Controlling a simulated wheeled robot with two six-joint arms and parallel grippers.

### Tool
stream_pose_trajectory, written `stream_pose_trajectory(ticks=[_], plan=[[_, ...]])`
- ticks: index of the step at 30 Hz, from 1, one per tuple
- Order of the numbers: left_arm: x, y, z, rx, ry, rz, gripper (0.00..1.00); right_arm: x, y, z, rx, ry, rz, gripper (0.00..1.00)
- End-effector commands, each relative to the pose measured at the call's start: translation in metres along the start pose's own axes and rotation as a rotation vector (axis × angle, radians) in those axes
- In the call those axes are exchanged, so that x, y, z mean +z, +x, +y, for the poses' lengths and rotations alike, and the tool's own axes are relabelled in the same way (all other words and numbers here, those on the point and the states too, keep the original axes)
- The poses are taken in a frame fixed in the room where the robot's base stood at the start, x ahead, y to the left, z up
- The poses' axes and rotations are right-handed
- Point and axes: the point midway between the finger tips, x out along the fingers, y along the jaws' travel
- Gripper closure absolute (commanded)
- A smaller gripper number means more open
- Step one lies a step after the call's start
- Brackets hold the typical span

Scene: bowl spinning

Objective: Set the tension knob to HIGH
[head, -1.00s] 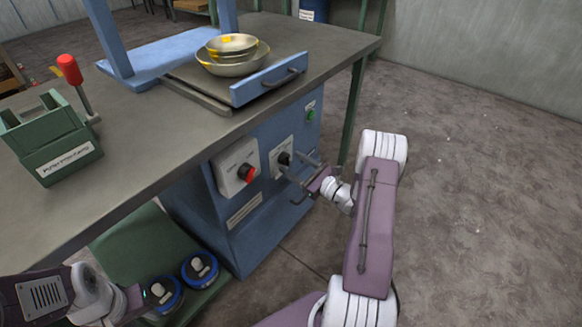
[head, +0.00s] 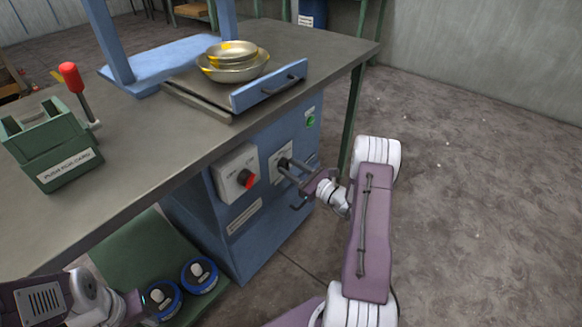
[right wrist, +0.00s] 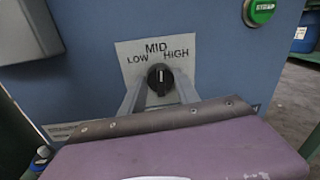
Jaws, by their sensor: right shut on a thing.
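The black tension knob (right wrist: 160,79) sits on a plate (right wrist: 120,48) marked LOW, MID and HIGH on the blue cabinet front. Its white mark points straight up, towards MID. My right gripper (right wrist: 159,88) is shut on the knob, with one finger on each side. In the head view, my right gripper (head: 287,167) reaches the cabinet from the right and largely hides the knob. My left gripper (head: 138,302) is at the lower left, beside blue round items; its fingers are not clear.
A red switch (head: 246,179) on a grey box is left of the knob. A green button (right wrist: 262,12) is above right. A drawer handle (head: 281,91) and stacked bowls (head: 233,64) are above. Blue-rimmed round items (head: 200,274) lie low on a green shelf. Floor at right is clear.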

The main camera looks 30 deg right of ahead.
Motion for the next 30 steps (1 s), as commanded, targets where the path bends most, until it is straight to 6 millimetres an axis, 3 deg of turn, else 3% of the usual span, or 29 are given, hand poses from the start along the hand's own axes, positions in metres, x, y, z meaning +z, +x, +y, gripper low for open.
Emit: stream_pose_trajectory(ticks=[15, 30], plan=[[-0.005, -0.049, 0.001, 0.000, 0.000, 0.000, 0.64, 0.004, 0.000, -0.002, 0.005, 0.417, 0.032, 1.00], [-0.007, -0.068, 0.001, 0.000, 0.000, 0.000, 0.64, 0.002, 0.000, -0.002, 0.009, 0.683, 0.051, 1.00]])
